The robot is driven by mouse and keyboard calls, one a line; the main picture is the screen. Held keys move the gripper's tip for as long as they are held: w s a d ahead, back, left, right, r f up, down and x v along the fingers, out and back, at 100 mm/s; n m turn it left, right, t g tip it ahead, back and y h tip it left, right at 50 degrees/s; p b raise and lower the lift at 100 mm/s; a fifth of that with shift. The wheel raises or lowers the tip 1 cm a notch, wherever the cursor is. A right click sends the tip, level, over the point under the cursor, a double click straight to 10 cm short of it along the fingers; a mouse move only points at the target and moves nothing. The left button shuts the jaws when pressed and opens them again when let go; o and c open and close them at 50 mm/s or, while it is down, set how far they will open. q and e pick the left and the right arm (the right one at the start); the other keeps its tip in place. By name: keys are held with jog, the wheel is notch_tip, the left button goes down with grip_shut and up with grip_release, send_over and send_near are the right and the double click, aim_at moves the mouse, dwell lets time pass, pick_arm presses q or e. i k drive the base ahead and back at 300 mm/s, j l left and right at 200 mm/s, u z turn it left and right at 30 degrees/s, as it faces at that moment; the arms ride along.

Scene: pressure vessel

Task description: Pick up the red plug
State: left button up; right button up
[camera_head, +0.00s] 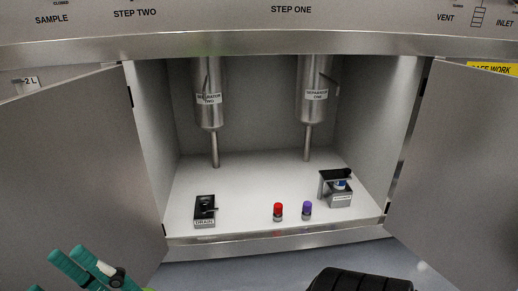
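The red plug (278,210) stands upright on the white floor of the open cabinet, near its front edge. It has a red cap over a paler lower part. A similar purple plug (307,209) stands close to its right, apart from it. Nothing is touching the red plug.
A black fitting labelled drain (204,210) sits left of the plugs. A metal block with a black bracket (338,187) sits right. Two steel separators (209,95) (313,92) hang above. Open doors (80,165) (455,150) flank the cabinet. Teal parts (88,269) show lower left.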

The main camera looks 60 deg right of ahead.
aim_at(277, 206)
jog(key=z, duration=2.05)
